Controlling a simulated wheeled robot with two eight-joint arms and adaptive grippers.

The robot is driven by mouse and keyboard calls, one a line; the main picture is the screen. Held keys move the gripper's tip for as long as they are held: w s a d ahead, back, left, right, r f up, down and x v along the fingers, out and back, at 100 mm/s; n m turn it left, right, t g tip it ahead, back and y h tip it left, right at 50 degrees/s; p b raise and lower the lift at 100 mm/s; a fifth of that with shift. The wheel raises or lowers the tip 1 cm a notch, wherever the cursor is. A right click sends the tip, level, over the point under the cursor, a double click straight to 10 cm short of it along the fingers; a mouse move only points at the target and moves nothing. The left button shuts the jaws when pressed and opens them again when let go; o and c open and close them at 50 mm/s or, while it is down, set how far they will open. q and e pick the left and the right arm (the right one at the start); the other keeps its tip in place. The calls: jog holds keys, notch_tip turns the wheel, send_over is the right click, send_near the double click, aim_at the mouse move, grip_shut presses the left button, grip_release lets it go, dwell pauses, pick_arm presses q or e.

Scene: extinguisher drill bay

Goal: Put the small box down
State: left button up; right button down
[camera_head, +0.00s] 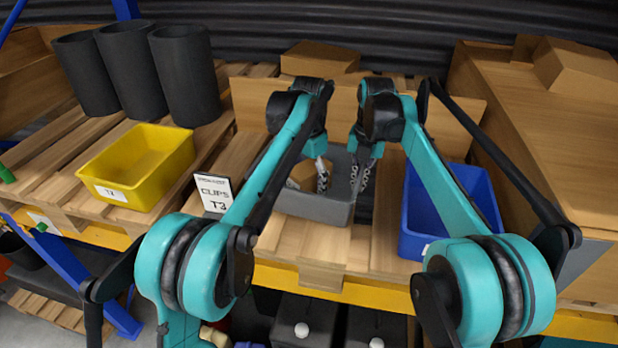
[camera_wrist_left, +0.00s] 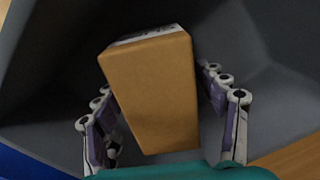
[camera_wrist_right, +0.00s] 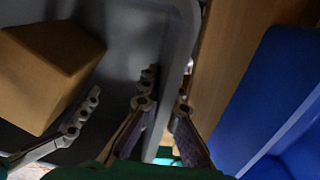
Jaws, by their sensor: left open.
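The small box (camera_wrist_left: 155,95) is plain brown cardboard with a white printed label on one side. It sits tilted in the picture inside the grey bin (camera_head: 310,207), between the parted fingers of my left gripper (camera_wrist_left: 165,110). Gaps show on both sides of the box. The box also shows in the head view (camera_head: 302,176) and in the right wrist view (camera_wrist_right: 45,75). My left gripper (camera_head: 322,176) is open, inside the bin. The box's underside is hidden.
A yellow bin (camera_head: 140,170) stands at the left, with a sign (camera_head: 213,192) beside it. A blue bin (camera_head: 480,190) stands close on the right. Dark cylinders (camera_head: 185,75) stand at the back left. Large cardboard boxes (camera_head: 540,120) fill the right.

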pick_arm(q)
notch_tip(320, 180, up, 12)
jog(key=shift+f, duration=0.25)
jog(key=shift+r, duration=0.4)
jog(key=shift+s+a+r, duration=0.1)
jog(key=shift+a, duration=0.1)
jog(key=s+a+f+n+t, duration=0.2)
jog(key=s+a+n, duration=0.15)
jog(key=s, duration=0.25)
jog(key=s+a+f+n+t, duration=0.2)
jog(key=s+a, duration=0.3)
jog(key=s, duration=0.2)
jog(key=s+a+f+n+t, duration=0.1)
jog(key=s+a+f+n, duration=0.1)
jog(key=s+f, duration=0.5)
jog(key=s+a+f+n+t, duration=0.1)
jog(key=s+a+f+t, duration=0.1)
jog(key=s+f, duration=0.6)
jog(key=shift+a+f+n, duration=0.35)
jog(key=shift+a+f, duration=0.1)
jog(key=shift+f, duration=0.2)
